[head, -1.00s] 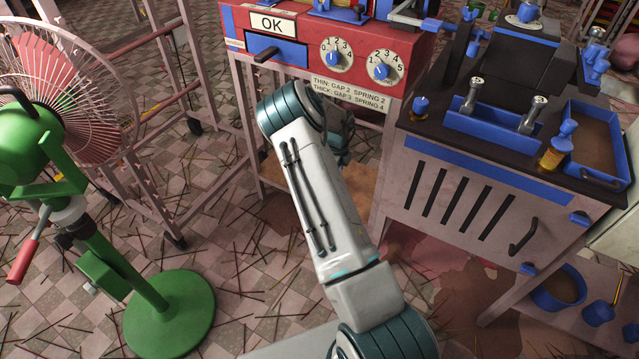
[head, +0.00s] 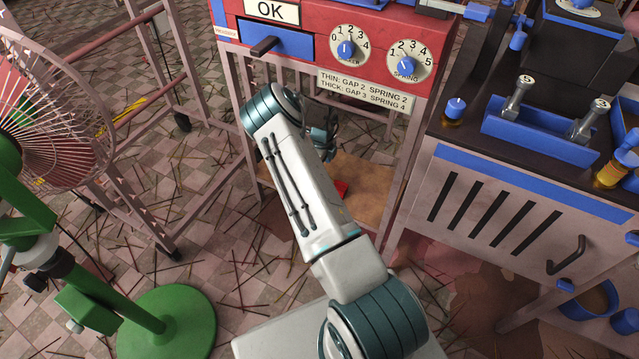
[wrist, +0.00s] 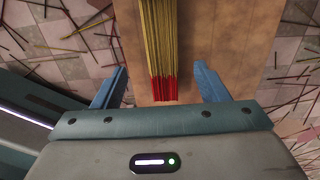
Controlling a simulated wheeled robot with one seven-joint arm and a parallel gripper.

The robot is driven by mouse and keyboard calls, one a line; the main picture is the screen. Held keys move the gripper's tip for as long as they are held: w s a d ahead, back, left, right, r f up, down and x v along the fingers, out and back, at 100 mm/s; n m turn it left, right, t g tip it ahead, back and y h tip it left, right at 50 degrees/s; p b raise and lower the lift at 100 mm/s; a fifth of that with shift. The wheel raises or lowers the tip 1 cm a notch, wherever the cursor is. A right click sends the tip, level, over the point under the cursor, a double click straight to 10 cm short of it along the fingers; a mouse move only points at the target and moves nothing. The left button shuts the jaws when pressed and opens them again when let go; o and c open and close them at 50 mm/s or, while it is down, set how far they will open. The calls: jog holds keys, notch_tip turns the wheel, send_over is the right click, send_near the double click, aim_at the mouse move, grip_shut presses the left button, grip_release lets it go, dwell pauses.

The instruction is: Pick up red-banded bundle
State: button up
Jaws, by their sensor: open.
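The red-banded bundle (wrist: 160,45) shows in the wrist view as yellow-brown sticks with red ends, lying on a tan wooden shelf (wrist: 225,40). Its red end is nearest to me. My gripper (wrist: 160,88) is open, with one blue finger on each side of the line of the bundle. The red end lies between the fingertips, and I see no finger touching it. In the head view a small red patch (head: 341,189) shows on the lower shelf beside my arm, which hides most of the gripper.
The red machine (head: 300,45) with two dials stands above the shelf. A cabinet (head: 500,200) with blue trays is at the right. A green fan (head: 165,320) stands at the left. Loose sticks litter the tiled floor around the shelf.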

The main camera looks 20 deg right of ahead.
notch_tip(320, 180, down, 2)
jog(key=shift+d+f, duration=0.1)
jog(key=shift+f, duration=0.1)
jog(key=f+b, duration=0.1)
jog(key=f, duration=0.1)
jog(key=f+b, duration=0.2)
jog(key=f, duration=0.1)
jog(key=shift+w+a+f, duration=0.2)
jog(key=shift+w+f, duration=0.1)
jog(key=shift+r, duration=0.1)
jog(key=c, duration=1.2)
